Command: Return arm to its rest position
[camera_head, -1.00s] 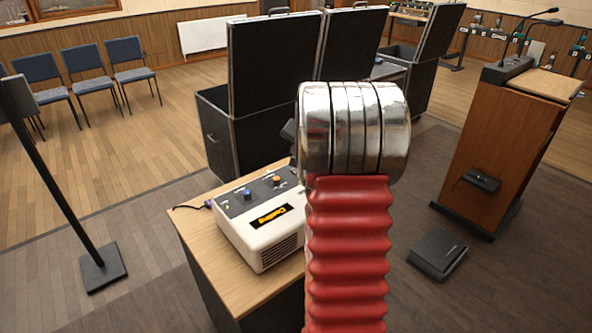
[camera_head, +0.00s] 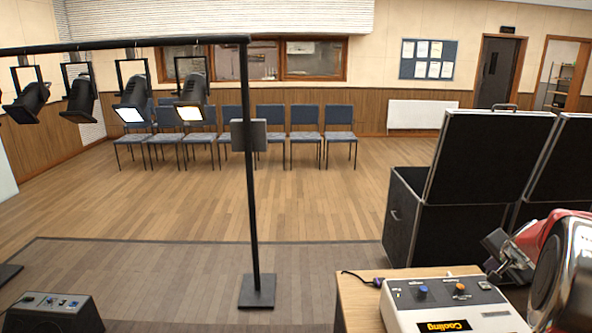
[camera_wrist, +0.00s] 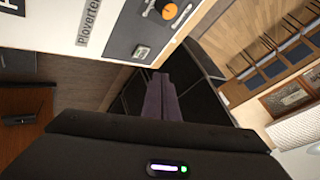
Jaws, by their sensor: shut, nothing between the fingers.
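My arm shows in red and chrome at the right edge of the head view. My gripper shows in the wrist view (camera_wrist: 160,84) as two dark fingers pressed together, with nothing between them. In the head view, a silver and dark end part of my arm is above the right end of a white control box (camera_head: 455,309). The box has a blue and an orange knob and a "Cooling" label. A light panel with an orange knob (camera_wrist: 166,10) fills the top of the wrist view, apart from the fingers. The arm's lower part is out of view.
The box stands on a wooden table (camera_head: 357,300). Open black cases (camera_head: 470,180) stand behind it. A black stand (camera_head: 250,180) carries several lamps on a bar at left. A dark unit (camera_head: 52,314) is at the lower left. The wooden floor between is clear.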

